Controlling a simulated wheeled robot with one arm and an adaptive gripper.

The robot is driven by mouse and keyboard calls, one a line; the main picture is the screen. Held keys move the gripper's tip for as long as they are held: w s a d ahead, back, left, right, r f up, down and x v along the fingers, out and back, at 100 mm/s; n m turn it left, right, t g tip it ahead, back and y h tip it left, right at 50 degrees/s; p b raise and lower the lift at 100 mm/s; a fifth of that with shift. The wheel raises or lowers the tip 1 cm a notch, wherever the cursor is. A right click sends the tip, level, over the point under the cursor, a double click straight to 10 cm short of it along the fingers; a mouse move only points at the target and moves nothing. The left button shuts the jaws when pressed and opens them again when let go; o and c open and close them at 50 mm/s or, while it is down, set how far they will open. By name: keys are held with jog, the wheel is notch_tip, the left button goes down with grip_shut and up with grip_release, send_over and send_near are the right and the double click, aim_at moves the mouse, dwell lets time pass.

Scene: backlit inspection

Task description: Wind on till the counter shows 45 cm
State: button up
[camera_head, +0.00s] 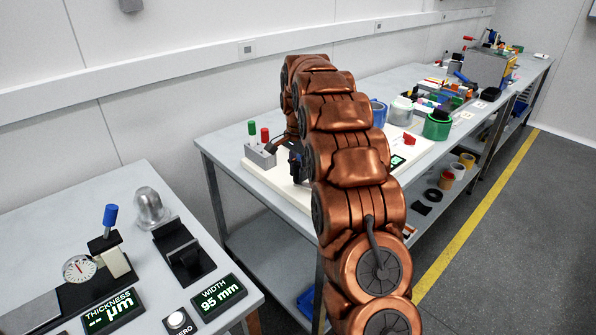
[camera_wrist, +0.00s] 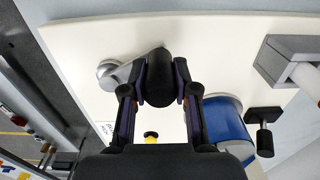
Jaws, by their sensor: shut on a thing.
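In the wrist view my gripper (camera_wrist: 158,100) is shut on the black knob (camera_wrist: 158,70) of a crank, one finger on each side. The crank's metal arm (camera_wrist: 128,70) runs left from the knob to a round silver hub, over a cream base board (camera_wrist: 210,45). In the head view my gripper (camera_head: 297,160) is a dark shape at the cream board (camera_head: 262,178), and my arm hides most of the winder. A small dark display (camera_head: 397,161) with green figures shows right of my arm; its figures are too small to read.
A blue roll (camera_wrist: 228,122) and a black knob (camera_wrist: 264,138) are close right of my gripper. A grey block with green and red knobs (camera_head: 260,150) stands on the board. Front left, a bench holds a width display (camera_head: 218,297) reading 95 mm.

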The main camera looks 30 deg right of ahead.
jog(key=shift+s+d+f, duration=0.1)
jog(key=shift+w+d+p, duration=0.4)
jog(key=shift+w+d, duration=0.25)
jog(key=shift+d, duration=0.35)
jog(key=shift+w+d, duration=0.15)
jog(key=shift+d, duration=0.3)
jog(key=shift+w+d+p, duration=0.15)
jog(key=shift+d+p, duration=0.15)
jog(key=shift+d, duration=0.65)
jog(key=o, duration=1)
jog(key=shift+o, duration=0.2)
jog(key=shift+w+a+r, duration=0.1)
jog(key=shift+r, duration=0.1)
